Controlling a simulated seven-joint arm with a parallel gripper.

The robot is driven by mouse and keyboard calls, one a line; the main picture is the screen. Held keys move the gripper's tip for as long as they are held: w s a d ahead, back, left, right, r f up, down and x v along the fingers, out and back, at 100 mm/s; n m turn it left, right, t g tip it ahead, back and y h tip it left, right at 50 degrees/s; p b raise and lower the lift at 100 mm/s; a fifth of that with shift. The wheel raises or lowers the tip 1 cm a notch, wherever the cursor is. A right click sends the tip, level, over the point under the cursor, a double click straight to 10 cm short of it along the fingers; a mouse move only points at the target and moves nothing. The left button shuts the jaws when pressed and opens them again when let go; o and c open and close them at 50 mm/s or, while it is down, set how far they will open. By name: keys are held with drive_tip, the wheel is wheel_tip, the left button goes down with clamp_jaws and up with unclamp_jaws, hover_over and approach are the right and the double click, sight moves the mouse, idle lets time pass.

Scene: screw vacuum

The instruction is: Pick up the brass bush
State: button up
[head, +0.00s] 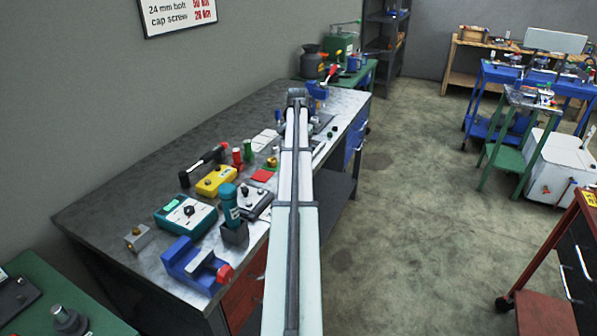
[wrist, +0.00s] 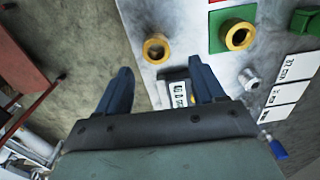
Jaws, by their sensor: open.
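Two brass rings show in the wrist view. One brass bush (wrist: 155,48) stands near the edge of the grey bench top, its hole visible. A second, brighter brass ring (wrist: 238,36) sits on a green square to the right. I cannot tell for sure which is the one named. My gripper (wrist: 161,69) has its dark blue fingers apart, with nothing held between them. The first ring appears just beyond and between the fingertips, apart from them. In the head view my arm hides the gripper; a small brass piece (head: 272,162) shows left of the arm.
A small labelled block (wrist: 179,92) shows between the fingers, lower down. A metal nut-like part (wrist: 248,79) and white label cards (wrist: 290,85) lie to the right. The bench also carries a blue vise (head: 195,268), a teal box (head: 186,214) and a yellow box (head: 216,181).

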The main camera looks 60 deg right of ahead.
drive_tip(key=shift+s+a+f, duration=0.1)
drive_tip(key=shift+s+f, duration=0.05)
drive_tip(key=shift+f, duration=1.4)
drive_tip(key=shift+s+a+f, duration=0.1)
drive_tip(key=shift+f, duration=1.45)
drive_tip(key=shift+c, duration=0.5)
drive_tip(key=c, duration=1.2)
